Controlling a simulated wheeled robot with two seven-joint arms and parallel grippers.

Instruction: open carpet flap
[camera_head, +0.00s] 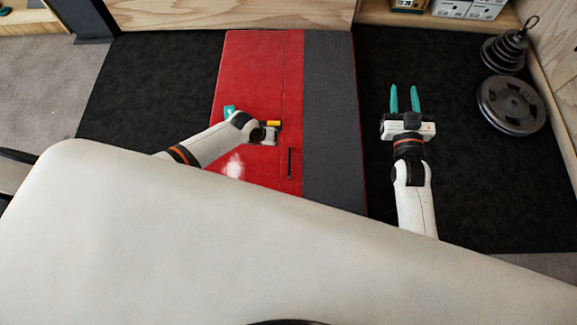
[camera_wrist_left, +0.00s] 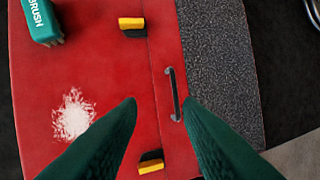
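A red mat (camera_head: 250,70) lies on the dark floor, with a grey carpet strip (camera_head: 330,110) along its right side. A seam runs down the red part, and right of it is a slim dark handle (camera_head: 289,162). The carpet lies flat. My left gripper (camera_wrist_left: 160,103) is open above the mat. In the left wrist view, the handle (camera_wrist_left: 174,94) appears between its fingertips, nearer the right one; contact cannot be told. In the head view its fingers are hidden. My right gripper (camera_head: 403,100) is open and empty over the black floor, right of the mat.
A green brush (camera_wrist_left: 43,20), white chalk patch (camera_wrist_left: 73,116) and two yellow-black blocks (camera_wrist_left: 132,25) (camera_wrist_left: 151,164) are on the red part. Weight plates (camera_head: 510,104) stand at right. A pale padded surface (camera_head: 200,240) fills the foreground.

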